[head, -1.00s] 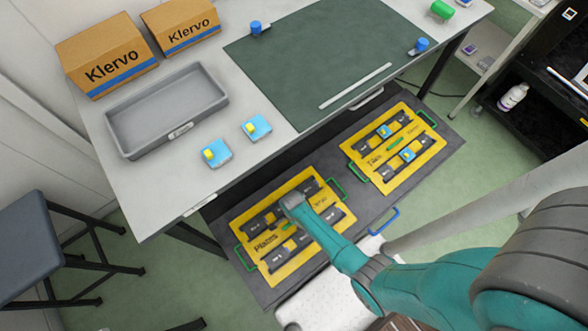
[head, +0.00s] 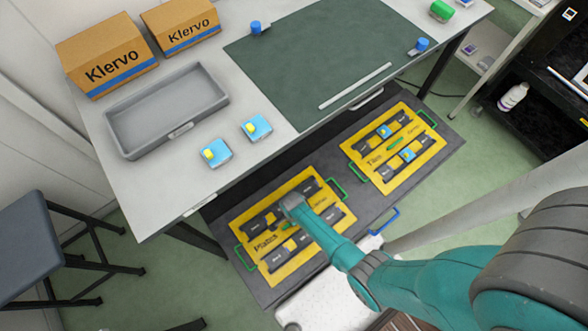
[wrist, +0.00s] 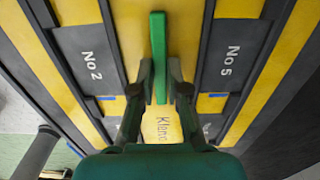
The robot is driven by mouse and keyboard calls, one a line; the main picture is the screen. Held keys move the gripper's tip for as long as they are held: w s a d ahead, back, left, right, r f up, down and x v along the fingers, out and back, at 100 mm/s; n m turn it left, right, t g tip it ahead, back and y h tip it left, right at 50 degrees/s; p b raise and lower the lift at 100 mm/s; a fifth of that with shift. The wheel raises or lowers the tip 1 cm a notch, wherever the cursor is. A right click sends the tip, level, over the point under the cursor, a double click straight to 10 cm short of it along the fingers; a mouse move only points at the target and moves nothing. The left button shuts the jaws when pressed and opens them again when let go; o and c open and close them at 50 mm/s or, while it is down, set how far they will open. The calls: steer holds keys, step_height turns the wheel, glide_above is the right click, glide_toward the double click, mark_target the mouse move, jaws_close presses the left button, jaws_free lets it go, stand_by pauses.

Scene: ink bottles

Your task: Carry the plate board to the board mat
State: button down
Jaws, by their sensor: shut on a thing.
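The plate board (head: 308,178) is a yellow panel marked "Plates" with dark numbered strips. It lies in the dark open drawer below the desk, at lower centre in the head view. My gripper (wrist: 159,92) is over its middle, with its fingers shut on the green upright handle (wrist: 158,45) of the board. The wrist view shows dark strips marked "No 2" and "No 5" on either side. My arm hides part of the board in the head view. The dark green mat (head: 320,60), which looks like the board mat, lies flat on the desk, clear in its middle.
A second yellow board (head: 357,150) with two blue pieces lies right of the plate board in the drawer (head: 450,147). Blue knobs (head: 255,27) stand at the mat's edges, and a pale bar (head: 355,86) lies near its front. A grey tray (head: 115,130) and two light-blue blocks stand left.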

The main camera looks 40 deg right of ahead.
steer(key=shift+r, duration=0.15)
steer(key=shift+r, duration=2.85)
